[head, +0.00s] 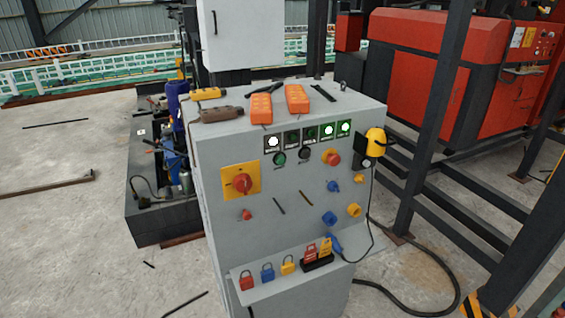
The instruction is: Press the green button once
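A grey control cabinet (214,165) stands in the middle of the head view, with its front panel facing me and slightly to the right. A small round green button (279,159) sits on the upper part of the panel, below a row of square indicator lamps (309,133). A dark round button (304,154) is just to its right. Nothing covers the green button. Neither of my grippers shows in this view.
Orange pendants (261,108) lie on top; padlocks (267,272) sit on a lower shelf. A cable (430,312) lies right; dark posts (437,110) stand there.

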